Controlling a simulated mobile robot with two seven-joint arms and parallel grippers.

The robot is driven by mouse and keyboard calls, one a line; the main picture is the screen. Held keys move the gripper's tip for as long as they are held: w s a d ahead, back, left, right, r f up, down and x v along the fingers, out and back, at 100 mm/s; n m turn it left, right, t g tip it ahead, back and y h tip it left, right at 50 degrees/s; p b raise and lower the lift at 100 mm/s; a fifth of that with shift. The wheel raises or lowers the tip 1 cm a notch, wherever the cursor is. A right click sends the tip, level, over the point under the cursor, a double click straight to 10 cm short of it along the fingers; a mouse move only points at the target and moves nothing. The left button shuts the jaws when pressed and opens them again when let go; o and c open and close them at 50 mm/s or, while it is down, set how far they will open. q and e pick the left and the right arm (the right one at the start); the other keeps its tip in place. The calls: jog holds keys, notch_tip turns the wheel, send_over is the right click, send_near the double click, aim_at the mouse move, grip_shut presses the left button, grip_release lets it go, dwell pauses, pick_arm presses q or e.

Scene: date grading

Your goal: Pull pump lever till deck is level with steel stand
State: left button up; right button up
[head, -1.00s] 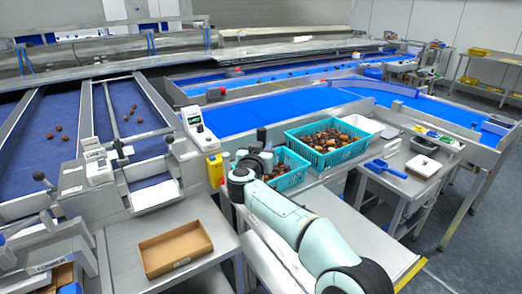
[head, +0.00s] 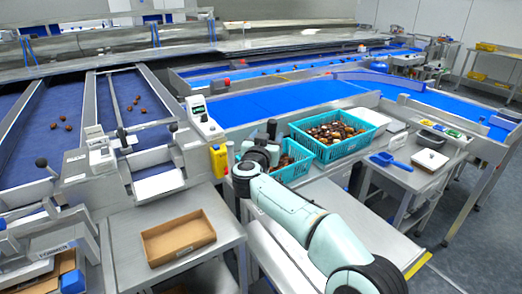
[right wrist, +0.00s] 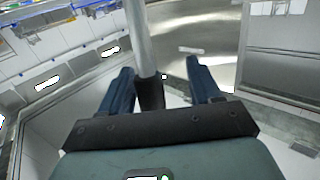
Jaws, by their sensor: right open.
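In the right wrist view, a grey metal rod with a dark grip, seemingly the pump lever (right wrist: 143,40), stands between the two blue fingers of my right gripper (right wrist: 160,68). The fingers are apart, and I cannot tell whether either touches the grip. In the head view my right arm reaches up from the lower right; its wrist hides the fingers and most of the lever. A flat grey surface with a yellow-striped end, probably the deck (head: 385,243), lies beside my arm. A steel stand (head: 120,232) is at lower left. Their relative height is unclear. My left gripper is out of view.
A cardboard tray (head: 178,238) lies on the steel stand. Teal crates of dates (head: 330,150) stand beyond my wrist. A blue scoop (head: 390,161) lies on a side table to the right. Blue conveyors cross behind. Grey floor is clear at right.

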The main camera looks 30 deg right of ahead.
jog(key=v, duration=1.3)
jog(key=shift+b, duration=0.4)
jog(key=shift+a, duration=0.15)
